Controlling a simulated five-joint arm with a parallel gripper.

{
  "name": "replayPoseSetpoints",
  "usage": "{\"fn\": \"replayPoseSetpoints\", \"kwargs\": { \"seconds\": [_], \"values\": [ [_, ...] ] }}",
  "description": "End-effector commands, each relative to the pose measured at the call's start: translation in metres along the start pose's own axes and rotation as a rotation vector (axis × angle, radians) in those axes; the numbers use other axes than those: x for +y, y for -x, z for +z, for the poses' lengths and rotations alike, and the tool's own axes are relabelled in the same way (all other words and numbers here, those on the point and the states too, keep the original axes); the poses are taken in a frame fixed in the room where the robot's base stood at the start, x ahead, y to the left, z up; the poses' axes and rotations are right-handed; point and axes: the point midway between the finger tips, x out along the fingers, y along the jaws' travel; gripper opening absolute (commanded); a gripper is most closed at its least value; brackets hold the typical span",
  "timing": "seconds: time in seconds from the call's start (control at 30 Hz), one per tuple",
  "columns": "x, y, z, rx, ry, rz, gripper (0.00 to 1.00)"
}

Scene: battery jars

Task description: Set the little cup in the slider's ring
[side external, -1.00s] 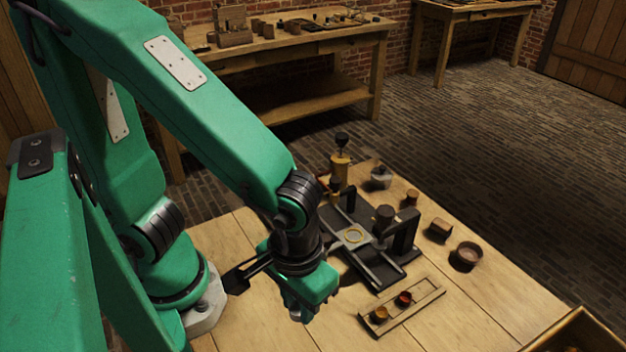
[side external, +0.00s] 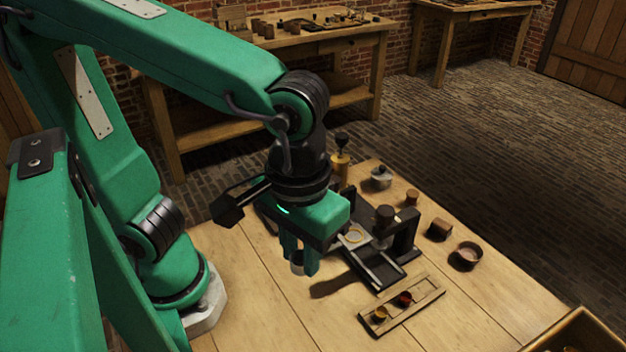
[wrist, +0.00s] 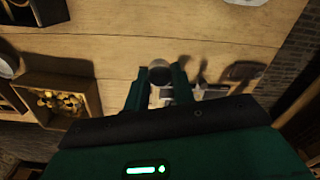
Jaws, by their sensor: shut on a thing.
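The little cup (side external: 297,263) is pale metal with a dark opening, held between the fingers of my gripper (side external: 299,260). In the wrist view the cup (wrist: 160,74) shows upright between the two green fingertips (wrist: 160,80). My gripper is shut on it and holds it above the table, left of the slider press. The slider's ring (side external: 353,237) is a yellowish ring on a pale plate in the dark press frame (side external: 392,270). Part of the frame is hidden behind my gripper. The cup is apart from the ring.
A wooden rack (side external: 402,306) with two small cups stands in front of the press. An open crate (side external: 575,335) is at lower right.

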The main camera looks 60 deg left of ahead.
Motion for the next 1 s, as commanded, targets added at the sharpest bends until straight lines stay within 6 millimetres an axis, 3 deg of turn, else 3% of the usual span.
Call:
{"fn": "replayPoseSetpoints", "kwargs": {
  "seconds": [0.27,0.53,1.0],
  "values": [
    [0.004,0.002,-0.04,-0.001,0.134,-0.002,0.04],
    [-0.002,0.004,-0.097,-0.001,0.31,-0.002,0.04],
    [-0.042,0.002,-0.199,-0.001,0.616,-0.001,0.04]
  ]
}}
